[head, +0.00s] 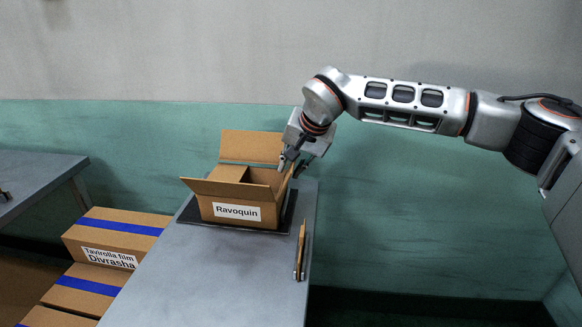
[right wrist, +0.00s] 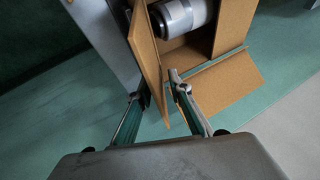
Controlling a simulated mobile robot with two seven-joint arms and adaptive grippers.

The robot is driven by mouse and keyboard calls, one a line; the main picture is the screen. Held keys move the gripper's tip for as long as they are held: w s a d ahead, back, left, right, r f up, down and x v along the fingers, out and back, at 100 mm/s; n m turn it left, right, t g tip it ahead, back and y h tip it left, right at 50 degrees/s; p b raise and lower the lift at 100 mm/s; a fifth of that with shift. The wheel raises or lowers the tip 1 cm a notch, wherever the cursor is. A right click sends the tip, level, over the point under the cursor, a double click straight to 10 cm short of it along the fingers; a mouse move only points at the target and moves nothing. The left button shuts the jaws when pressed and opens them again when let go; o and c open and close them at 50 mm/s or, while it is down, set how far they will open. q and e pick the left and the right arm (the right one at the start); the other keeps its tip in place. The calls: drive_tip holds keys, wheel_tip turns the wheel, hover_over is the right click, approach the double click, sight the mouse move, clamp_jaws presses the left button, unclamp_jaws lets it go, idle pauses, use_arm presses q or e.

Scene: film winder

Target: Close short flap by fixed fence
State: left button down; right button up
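An open brown carton labelled Ravoquin (head: 238,212) stands on a dark mat (head: 186,214) on the grey table. A silver cylinder (right wrist: 187,15) lies inside the carton. I cannot make out the fence. My left gripper is out of view.
A thin brown tool (head: 301,250) lies near the table's right edge. Cartons with blue tape (head: 115,225) are stacked left of the table. Another grey table (head: 38,180) stands at far left. The front of the main table (head: 215,285) is clear.

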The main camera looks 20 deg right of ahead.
clamp_jaws()
